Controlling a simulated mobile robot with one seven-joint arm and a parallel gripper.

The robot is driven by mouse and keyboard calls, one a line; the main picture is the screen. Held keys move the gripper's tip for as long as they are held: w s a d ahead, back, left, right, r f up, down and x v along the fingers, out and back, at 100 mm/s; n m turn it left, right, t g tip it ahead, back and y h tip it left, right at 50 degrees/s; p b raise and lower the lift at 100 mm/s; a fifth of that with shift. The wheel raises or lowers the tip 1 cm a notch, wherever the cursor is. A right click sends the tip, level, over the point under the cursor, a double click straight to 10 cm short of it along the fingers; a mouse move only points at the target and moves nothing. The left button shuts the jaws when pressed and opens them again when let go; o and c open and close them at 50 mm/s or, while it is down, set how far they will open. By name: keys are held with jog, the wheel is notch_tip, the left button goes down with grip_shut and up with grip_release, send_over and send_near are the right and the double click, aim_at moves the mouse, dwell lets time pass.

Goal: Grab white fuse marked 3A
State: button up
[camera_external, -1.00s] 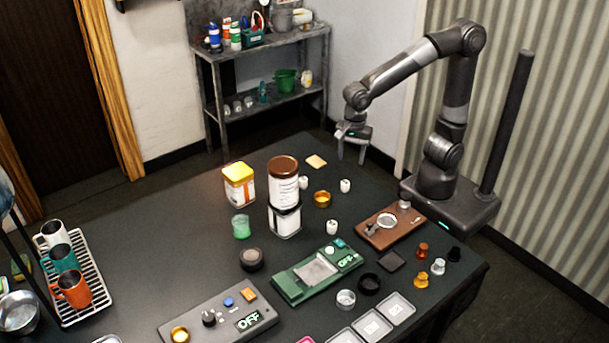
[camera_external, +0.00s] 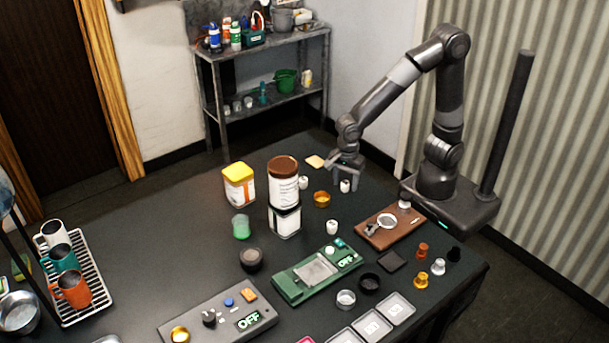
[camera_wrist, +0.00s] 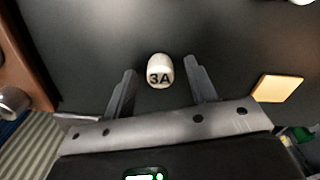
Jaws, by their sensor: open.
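In the wrist view my gripper (camera_wrist: 160,78) has one finger on each side of the fuse, with gaps on both sides. Two other white fuses stand nearby, one at the left (camera_external: 303,182) and one nearer the front (camera_external: 332,227); their markings are unreadable.
A brass cup (camera_external: 321,199) and a tan square (camera_external: 316,162) lie near the fuse; the square also shows in the wrist view (camera_wrist: 278,88). A brown board (camera_external: 392,230) is at the right. Stacked jars (camera_external: 284,180) stand to the left.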

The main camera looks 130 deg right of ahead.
jog(key=shift+f, duration=0.6)
jog(key=shift+c, duration=0.5)
jog(key=c, duration=1)
jog(key=shift+o, duration=0.2)
jog(key=shift+r, duration=0.2)
